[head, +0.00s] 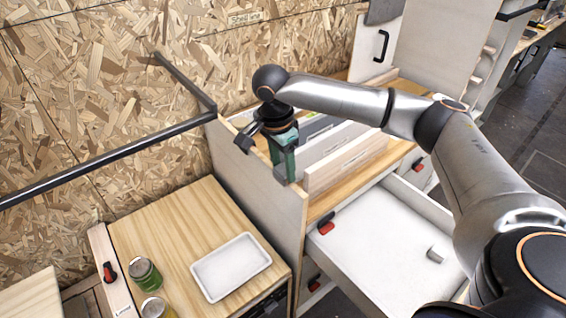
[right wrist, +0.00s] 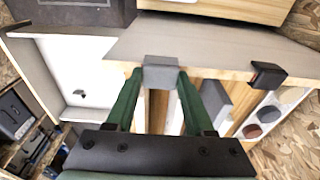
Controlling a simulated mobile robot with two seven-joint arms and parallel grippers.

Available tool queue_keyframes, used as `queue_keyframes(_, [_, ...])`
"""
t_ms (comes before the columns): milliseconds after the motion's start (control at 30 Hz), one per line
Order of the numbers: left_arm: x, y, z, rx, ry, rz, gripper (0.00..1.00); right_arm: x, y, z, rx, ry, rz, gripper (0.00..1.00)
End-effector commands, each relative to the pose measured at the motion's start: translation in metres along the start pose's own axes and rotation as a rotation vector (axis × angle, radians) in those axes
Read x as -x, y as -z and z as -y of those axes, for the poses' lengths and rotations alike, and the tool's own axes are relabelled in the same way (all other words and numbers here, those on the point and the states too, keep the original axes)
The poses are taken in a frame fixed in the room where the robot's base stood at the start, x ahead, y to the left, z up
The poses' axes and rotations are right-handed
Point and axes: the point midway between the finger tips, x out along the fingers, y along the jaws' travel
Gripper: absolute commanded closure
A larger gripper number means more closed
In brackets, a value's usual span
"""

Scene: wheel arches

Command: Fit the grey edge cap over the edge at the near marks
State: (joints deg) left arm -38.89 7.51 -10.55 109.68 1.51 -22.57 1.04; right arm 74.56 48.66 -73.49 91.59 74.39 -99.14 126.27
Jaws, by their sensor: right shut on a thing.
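The grey edge cap (right wrist: 160,72) is held between the green fingertips of my right gripper (right wrist: 157,80) in the right wrist view. In the head view my right gripper (head: 285,165) points down at the top edge of the upright panel (head: 275,215), with the cap's grey side (head: 281,174) at its fingertips. The cap lines up with the panel edge (right wrist: 215,66); I cannot tell whether it sits down over it or just above. A black cap (right wrist: 267,75) is on the same edge, farther along. No marks can be made out. My left gripper is not in view.
Upright boards (head: 345,160) stand close behind the panel. An open white drawer (head: 385,240) holds a small grey piece (head: 435,255). A lower wooden top at the left carries a white tray (head: 231,267) and jars (head: 145,273). A black rail (head: 110,155) runs along the wall.

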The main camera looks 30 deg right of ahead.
Motion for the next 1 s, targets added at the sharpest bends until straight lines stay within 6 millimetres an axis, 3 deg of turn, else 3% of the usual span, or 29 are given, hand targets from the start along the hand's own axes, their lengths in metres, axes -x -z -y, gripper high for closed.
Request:
queue_keyframes(933, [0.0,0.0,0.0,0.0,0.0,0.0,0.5,-0.013,-0.002,0.0,0.001,-0.002,0.0,0.98])
queue_keyframes(967, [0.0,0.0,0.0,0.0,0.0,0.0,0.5,-0.013,-0.002,-0.001,0.001,-0.003,0.0,0.43])
queue_keyframes(1000, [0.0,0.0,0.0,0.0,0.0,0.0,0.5,-0.013,-0.002,-0.001,0.001,-0.003,0.0,0.39])
